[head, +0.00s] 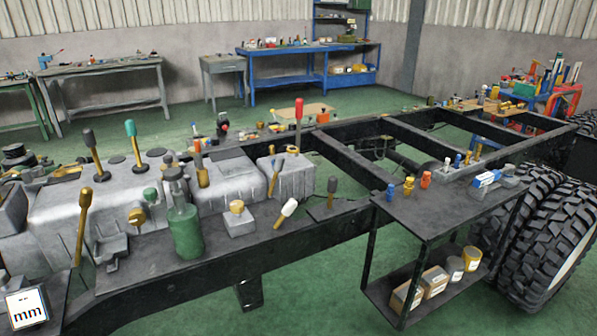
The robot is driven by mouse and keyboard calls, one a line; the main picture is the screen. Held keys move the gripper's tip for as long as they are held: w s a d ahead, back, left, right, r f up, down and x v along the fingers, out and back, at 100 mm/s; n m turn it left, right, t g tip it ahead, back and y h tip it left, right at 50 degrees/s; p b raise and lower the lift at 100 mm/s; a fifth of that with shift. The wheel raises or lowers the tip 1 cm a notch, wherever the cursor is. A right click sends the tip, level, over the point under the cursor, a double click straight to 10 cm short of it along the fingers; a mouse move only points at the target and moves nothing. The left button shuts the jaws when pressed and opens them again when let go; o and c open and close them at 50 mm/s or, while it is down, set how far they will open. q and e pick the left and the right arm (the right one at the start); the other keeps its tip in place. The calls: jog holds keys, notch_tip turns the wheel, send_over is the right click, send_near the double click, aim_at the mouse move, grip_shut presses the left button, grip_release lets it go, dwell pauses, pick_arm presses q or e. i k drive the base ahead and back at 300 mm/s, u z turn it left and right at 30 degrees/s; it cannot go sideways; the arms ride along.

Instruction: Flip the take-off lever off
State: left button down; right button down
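Several levers with coloured knobs stand on and around the grey gearbox casing (75,215) on the chassis frame. A green-knob lever (134,143) and a dark-knob lever (95,155) stand near upright on the casing. A tall red-knob lever (298,127) stands upright at its right end. A white-knob lever (285,213) leans right on the near rail. No readable label shows which is the take-off lever. Neither of my grippers is in view.
A green bottle (186,230) stands on the near rail before the casing. A dark side table (440,205) with small parts and boxes stands right, beside large tyres (540,235). A white "mm" sign (27,308) is bottom left. Open green floor lies in front.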

aim_at(279, 162)
jog(key=u, duration=0.55)
jog(key=i, duration=0.75)
jog(key=u, duration=0.35)
